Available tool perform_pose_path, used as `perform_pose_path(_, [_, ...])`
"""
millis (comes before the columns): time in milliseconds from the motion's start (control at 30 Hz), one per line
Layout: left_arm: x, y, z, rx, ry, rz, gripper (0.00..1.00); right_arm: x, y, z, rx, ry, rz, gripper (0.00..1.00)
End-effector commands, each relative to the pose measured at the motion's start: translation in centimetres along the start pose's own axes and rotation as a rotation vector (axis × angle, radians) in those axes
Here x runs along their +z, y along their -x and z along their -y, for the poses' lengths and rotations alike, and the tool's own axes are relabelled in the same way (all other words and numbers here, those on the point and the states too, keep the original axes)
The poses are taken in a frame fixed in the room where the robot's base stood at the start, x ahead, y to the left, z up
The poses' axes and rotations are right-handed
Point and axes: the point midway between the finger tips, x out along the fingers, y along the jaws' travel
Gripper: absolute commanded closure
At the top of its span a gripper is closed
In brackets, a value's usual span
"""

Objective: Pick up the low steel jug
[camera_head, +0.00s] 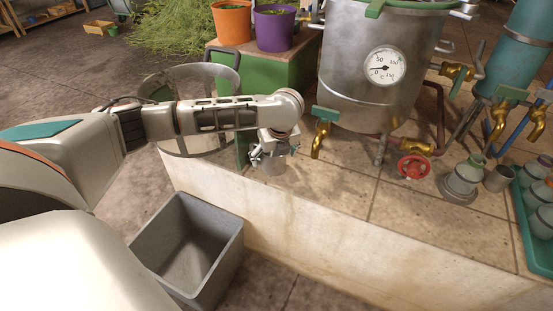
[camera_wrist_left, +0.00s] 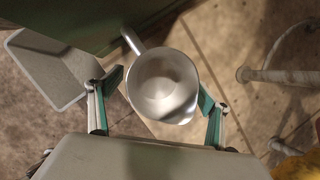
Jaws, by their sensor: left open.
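The low steel jug (camera_wrist_left: 162,88) is seen from above in the left wrist view, with its mouth open and its handle pointing to the upper left. In the head view it shows partly, below my left gripper (camera_head: 268,156), on the tiled ledge near its left end. My left gripper is open. Its two green-padded fingers (camera_wrist_left: 160,100) stand on either side of the jug in the left wrist view, close to its wall; whether they touch cannot be told. My right gripper is not in view.
A steel still (camera_head: 360,75) with a dial and brass taps stands right of the gripper. A green block (camera_head: 265,85) with orange (camera_head: 232,22) and purple pots (camera_head: 275,28) is behind. A grey bin (camera_head: 190,245) stands on the floor. A red valve wheel (camera_head: 413,167) is farther right.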

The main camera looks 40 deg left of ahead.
Motion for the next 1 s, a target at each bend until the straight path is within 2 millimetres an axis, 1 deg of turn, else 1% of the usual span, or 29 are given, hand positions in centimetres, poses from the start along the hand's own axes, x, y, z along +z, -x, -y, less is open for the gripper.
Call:
perform_pose_path(167, [0.3,0.4,0.2,-0.006,0.002,0.003,0.22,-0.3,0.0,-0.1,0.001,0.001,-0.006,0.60])
perform_pose_path(200, [0.3,0.4,0.2,-0.006,0.002,0.003,0.24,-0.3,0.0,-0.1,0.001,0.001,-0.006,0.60])
perform_pose_path(267, [0.2,0.4,0.2,-0.006,0.002,0.003,0.40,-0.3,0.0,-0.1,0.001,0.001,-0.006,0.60])
perform_pose_path(300, [0.2,0.4,0.2,-0.005,0.002,0.003,0.50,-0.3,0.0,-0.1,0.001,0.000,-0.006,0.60])
perform_pose_path(367, [0.2,0.3,0.1,-0.005,0.002,0.003,0.66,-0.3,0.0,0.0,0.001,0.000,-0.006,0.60])
perform_pose_path(767, [0.2,0.4,0.2,-0.005,0.001,0.002,0.67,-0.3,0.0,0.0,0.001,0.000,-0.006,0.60])
perform_pose_path(867, [0.4,0.9,0.2,-0.007,0.002,0.002,0.67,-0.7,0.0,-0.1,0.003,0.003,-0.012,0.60])
perform_pose_path(1000, [1.1,2.4,0.4,-0.012,0.004,0.006,0.67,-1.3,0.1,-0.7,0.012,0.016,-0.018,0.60])
